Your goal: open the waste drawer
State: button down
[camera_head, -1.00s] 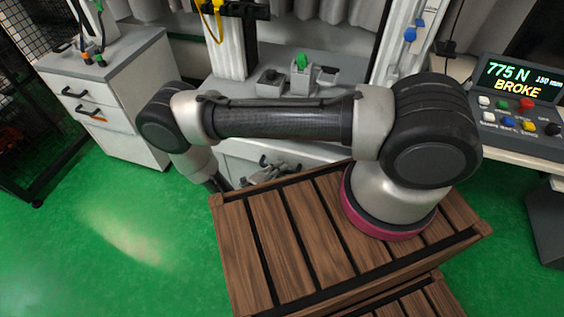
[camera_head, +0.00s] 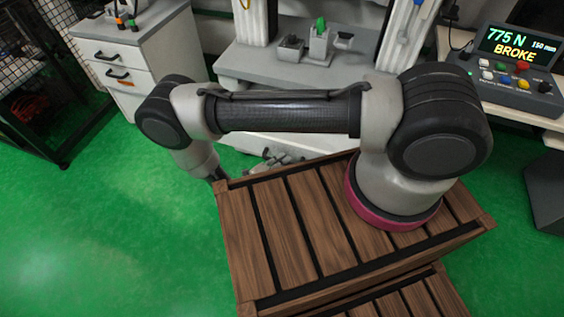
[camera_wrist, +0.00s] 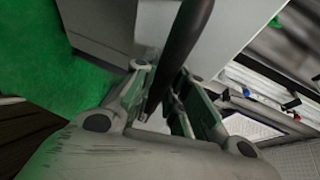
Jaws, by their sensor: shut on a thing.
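In the wrist view, my gripper (camera_wrist: 160,92) has its two fingers on either side of a dark bar handle (camera_wrist: 184,38) and is shut on it. In the head view, my gripper (camera_head: 272,160) is small and low, just beyond the wooden deck, in front of the pale front (camera_head: 305,140) under the drop tower's base. My arm hides much of that front, and the handle cannot be made out there. How far the drawer stands out is unclear.
A white cabinet (camera_head: 150,65) with dark-handled drawers stands at the left, beside a black mesh cage (camera_head: 45,85). The drop tower's bench (camera_head: 265,62) is behind my arm. A control console (camera_head: 510,75) reads "775 N BROKE" at the right. Green floor (camera_head: 110,210) is clear at the left.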

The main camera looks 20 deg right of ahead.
jog(key=c, duration=1.7)
grip_release()
